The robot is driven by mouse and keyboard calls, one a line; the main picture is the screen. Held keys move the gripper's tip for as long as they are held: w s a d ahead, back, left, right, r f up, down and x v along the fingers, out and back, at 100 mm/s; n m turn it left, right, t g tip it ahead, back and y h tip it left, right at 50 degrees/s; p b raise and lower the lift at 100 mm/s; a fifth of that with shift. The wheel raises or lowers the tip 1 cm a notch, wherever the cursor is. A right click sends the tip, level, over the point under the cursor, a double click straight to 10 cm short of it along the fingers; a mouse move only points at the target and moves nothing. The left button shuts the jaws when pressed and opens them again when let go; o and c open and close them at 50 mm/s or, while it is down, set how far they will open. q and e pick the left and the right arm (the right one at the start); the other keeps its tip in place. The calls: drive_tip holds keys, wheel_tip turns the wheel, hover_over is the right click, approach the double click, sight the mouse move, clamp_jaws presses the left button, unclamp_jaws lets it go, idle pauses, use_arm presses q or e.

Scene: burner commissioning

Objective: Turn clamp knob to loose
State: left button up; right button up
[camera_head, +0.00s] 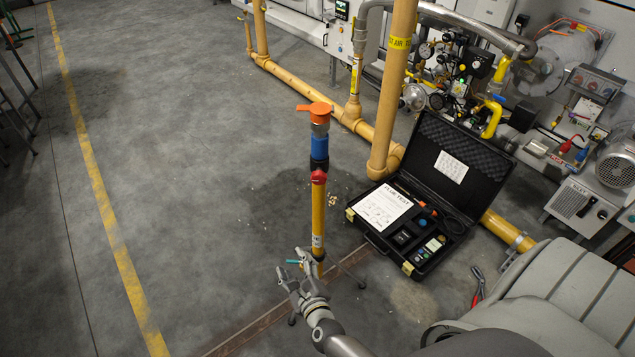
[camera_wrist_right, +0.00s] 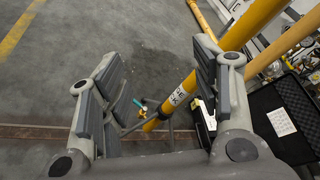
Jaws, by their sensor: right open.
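A small teal clamp knob (camera_head: 292,262) sticks out to the left from the low part of a yellow upright pole (camera_head: 318,215). In the right wrist view the knob (camera_wrist_right: 138,104) shows small, beside the yellow pole (camera_wrist_right: 178,98). My right gripper (camera_head: 294,276) is open close to the knob in the head view. In the wrist view, knob and lower pole show between the spread fingers (camera_wrist_right: 155,75), farther off, and nothing is gripped. Whether a finger touches the knob cannot be told. My left gripper is not in view.
The pole stands on thin legs and carries a red collar, a blue part and an orange top (camera_head: 315,110). An open black case (camera_head: 478,180) lies right of it, with pliers (camera_head: 477,287) nearby. Yellow pipes (camera_head: 290,85) run behind.

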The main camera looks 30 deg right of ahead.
drive_tip(key=w+d+r+m+t+h, duration=0.1)
drive_tip(key=w+d+r+m+h, duration=0.25)
drive_tip(key=r+m, duration=0.55)
drive_tip(key=m+g+h+b, duration=0.1)
drive_tip(key=m+h, duration=0.3)
drive_tip(key=m, duration=0.8)
approach(319, 181)
drive_tip(key=p+x, duration=0.1)
drive_tip(key=x, duration=0.8)
drive_tip(key=shift+w+d+r, duration=0.1)
drive_tip(key=shift+w+d, duration=0.3)
drive_tip(key=shift+w, duration=0.1)
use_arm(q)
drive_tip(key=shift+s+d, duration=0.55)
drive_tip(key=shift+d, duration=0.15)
use_arm(e)
drive_tip(key=c, duration=1)
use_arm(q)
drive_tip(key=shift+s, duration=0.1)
use_arm(e)
drive_tip(key=shift+c, duration=0.2)
